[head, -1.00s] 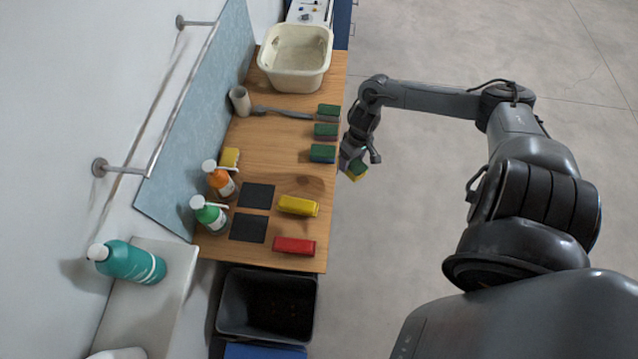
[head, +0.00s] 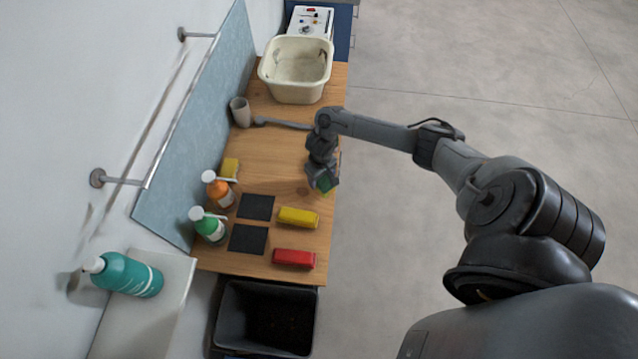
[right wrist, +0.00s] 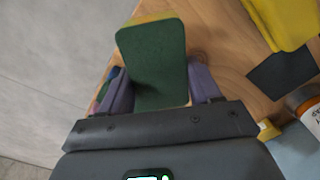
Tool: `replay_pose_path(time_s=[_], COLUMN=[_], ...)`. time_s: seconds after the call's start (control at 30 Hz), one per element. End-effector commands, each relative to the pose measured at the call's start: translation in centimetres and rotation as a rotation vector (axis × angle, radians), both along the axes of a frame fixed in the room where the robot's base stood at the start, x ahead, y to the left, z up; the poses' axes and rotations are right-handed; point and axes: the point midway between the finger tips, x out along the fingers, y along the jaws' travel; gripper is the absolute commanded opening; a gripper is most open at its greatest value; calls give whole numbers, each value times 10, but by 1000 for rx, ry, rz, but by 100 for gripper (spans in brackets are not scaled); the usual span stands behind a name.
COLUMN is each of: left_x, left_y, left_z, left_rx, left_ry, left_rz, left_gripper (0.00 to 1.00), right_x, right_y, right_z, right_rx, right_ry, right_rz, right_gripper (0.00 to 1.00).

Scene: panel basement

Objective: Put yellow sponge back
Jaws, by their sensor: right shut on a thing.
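My right gripper (head: 322,178) is over the right edge of the wooden table, shut on a sponge (head: 324,187) with a green face and a yellow body. In the right wrist view the held sponge (right wrist: 153,62) stands up between the two fingers (right wrist: 162,92), its green face towards the camera and a yellow edge at its top. Another yellow sponge (head: 230,166) lies by the panel behind the orange bottle. The other green-topped sponges are mostly hidden behind my right arm. My left gripper is not in view.
A yellow block (head: 298,217) and a red block (head: 293,258) lie near the table's (head: 275,144) right edge, beside two black pads (head: 256,206). Orange (head: 219,191) and green (head: 209,227) pump bottles stand at left. A cream basin (head: 296,70) is at the far end.

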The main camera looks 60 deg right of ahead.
Motion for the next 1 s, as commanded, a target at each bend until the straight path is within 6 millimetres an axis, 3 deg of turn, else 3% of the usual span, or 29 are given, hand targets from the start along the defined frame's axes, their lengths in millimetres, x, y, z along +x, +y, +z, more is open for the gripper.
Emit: replay_pose_path(time_s=[0.17,0.5,0.9,0.93,1.0], left_x=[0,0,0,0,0], left_y=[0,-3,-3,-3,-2], left_z=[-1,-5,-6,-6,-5], left_rx=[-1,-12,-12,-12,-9], left_ry=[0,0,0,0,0], left_rz=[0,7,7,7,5], left_gripper=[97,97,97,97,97], right_x=[4,4,4,4,4], right_y=[3,2,2,2,2], right_z=[-6,-41,-45,-45,-45], right_rx=[0,1,1,1,1], right_ry=[1,0,0,0,0], right_rz=[1,-1,0,0,0], right_gripper=[34,34,34,64,75])
